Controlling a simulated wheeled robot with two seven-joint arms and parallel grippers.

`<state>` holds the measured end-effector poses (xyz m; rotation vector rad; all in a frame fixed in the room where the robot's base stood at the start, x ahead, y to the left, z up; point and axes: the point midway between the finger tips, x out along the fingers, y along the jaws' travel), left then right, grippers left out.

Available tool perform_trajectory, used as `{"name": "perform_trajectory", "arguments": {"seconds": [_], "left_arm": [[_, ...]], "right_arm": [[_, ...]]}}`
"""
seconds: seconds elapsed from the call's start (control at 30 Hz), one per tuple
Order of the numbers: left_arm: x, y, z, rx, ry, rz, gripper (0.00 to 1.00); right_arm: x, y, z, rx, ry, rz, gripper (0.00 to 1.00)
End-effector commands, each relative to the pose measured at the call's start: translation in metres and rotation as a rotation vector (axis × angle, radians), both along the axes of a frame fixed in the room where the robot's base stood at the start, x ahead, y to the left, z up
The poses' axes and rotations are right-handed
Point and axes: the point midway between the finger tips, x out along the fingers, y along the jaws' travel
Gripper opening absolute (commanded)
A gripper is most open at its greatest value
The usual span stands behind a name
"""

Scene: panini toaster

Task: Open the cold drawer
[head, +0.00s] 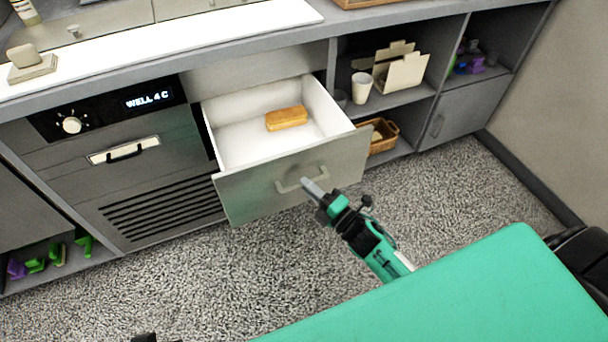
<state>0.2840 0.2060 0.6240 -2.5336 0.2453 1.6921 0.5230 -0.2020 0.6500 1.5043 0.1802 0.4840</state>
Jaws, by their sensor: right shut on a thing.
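The cold drawer (240,191) is pulled out from the counter, with its white inside showing. A brown loaf-shaped item (287,118) lies in it towards the back. The drawer front has a pale bar handle (288,186). My right gripper (313,188) is at the right end of this handle and is shut on it. The fingertips are small in the view. My left gripper is not clearly in view; only a small dark part shows at the bottom edge.
Left of the drawer is a unit with a knob (72,125), a lit display (148,99) and a vent grille (165,214). Open shelves at right hold a white cup (361,88), cards (402,68) and a basket (383,137). Carpeted floor (440,200) in front is clear.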

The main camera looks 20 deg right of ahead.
Motion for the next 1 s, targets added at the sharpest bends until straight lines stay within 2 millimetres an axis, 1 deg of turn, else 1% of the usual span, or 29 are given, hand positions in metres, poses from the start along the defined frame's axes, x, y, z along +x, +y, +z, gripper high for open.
{"name": "perform_trajectory", "arguments": {"seconds": [0.13, 0.5, 0.53, 0.6, 0.63, 0.87, 1.0], "left_arm": [[-0.0022, 0.0024, 0.0015, 0.006, 0.015, 0.004, 0.36], [-0.003, 0.0028, 0.0012, 0.008, 0.019, 0.005, 0.36], [-0.003, 0.0028, 0.0011, 0.008, 0.019, 0.005, 0.36], [-0.0031, 0.0028, 0.0011, 0.008, 0.019, 0.005, 0.36], [-0.0031, 0.0028, 0.0011, 0.008, 0.019, 0.005, 0.36], [-0.003, 0.0028, 0.0011, 0.007, 0.019, 0.004, 0.36], [-0.0028, 0.0027, 0.001, 0.007, 0.018, 0.004, 0.36]], "right_arm": [[-0.0066, -0.0003, -0.0005, 0.0, 0.001, 0.0, 0.0], [-0.0074, -0.0005, -0.0008, -0.001, 0.0, 0.0, 0.0], [-0.0073, -0.0004, -0.0007, 0.0, 0.001, 0.0, 0.19], [-0.0073, -0.0005, -0.0006, 0.0, 0.001, 0.0, 0.33], [-0.0072, -0.0004, -0.0005, 0.0, 0.001, 0.0, 0.35], [-0.0072, -0.0004, -0.0003, 0.0, 0.0, 0.0, 0.35], [-0.0118, -0.0026, -0.0017, 0.0, 0.001, -0.001, 0.35]]}}
